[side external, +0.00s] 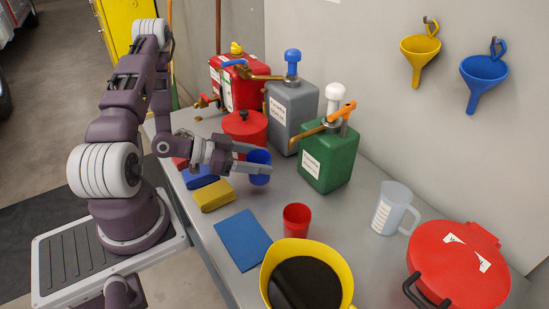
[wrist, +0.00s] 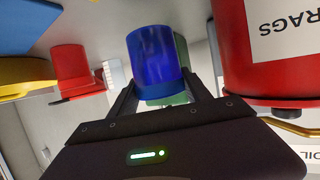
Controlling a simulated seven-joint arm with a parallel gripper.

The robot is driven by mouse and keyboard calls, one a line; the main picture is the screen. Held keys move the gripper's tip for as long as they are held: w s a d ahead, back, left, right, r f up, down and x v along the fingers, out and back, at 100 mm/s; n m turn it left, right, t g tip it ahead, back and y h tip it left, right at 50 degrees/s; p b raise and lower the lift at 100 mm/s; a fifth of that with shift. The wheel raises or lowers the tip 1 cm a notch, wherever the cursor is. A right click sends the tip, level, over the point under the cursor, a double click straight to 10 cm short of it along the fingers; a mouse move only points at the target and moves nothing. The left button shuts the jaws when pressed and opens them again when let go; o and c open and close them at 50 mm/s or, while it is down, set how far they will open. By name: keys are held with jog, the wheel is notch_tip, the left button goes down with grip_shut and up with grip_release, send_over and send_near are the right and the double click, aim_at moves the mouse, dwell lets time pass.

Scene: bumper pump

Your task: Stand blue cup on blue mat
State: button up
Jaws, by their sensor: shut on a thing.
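The blue cup (side external: 259,158) is between the fingers of my gripper (side external: 268,168), which is shut on it. In the side view the cup is in front of the red round can, over the grey bench; I cannot tell whether its base is clear of the bench. The wrist view shows the cup (wrist: 154,62) between the two fingers (wrist: 160,95). The blue mat (side external: 242,240) lies flat and bare on the bench, nearer the front edge and below the gripper in the side view. Part of a blue flat shape (wrist: 28,25) shows in the wrist view's corner.
A red cup (side external: 297,219) and a yellow jug (side external: 304,275) of dark liquid stand beside the mat. Folded yellow (side external: 213,195) and blue (side external: 200,177) cloths lie left. Green (side external: 328,157), grey (side external: 291,115) and red (side external: 245,132) cans stand behind. A clear jug (side external: 393,209) is right.

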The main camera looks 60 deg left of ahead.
jog(key=s+a, duration=0.1)
jog(key=s, duration=0.2)
jog(key=s+a, duration=0.2)
jog(key=s, duration=0.2)
jog(key=s+a, duration=0.1)
jog(key=s, duration=0.2)
jog(key=shift+s+a, duration=0.25)
jog(key=shift+s, duration=0.1)
jog(key=w+r, duration=0.7)
jog(key=r, duration=0.2)
jog(key=w+a+r+n+t+y, duration=0.1)
jog(key=w+a+r+n+y, duration=0.1)
jog(key=a+r+n+y, duration=0.65)
jog(key=s+a+r+n+g+y, duration=0.35)
jog(key=a+r+y, duration=0.25)
jog(key=a+r, duration=0.4)
jog(key=w+d+r+m+t+h, duration=0.15)
jog(key=w+d+m+h, duration=0.35)
jog(key=d, duration=1.1)
jog(key=w+d+m+t+h, duration=0.2)
jog(key=w+d+m+h, duration=0.3)
jog(key=d, duration=1.1)
jog(key=m+g+h, duration=0.1)
jog(key=m+h, duration=0.1)
jog(key=h, duration=0.3)
send_over(282, 185)
notch_tip(282, 185, down, 31)
jog(key=shift+f, duration=0.6)
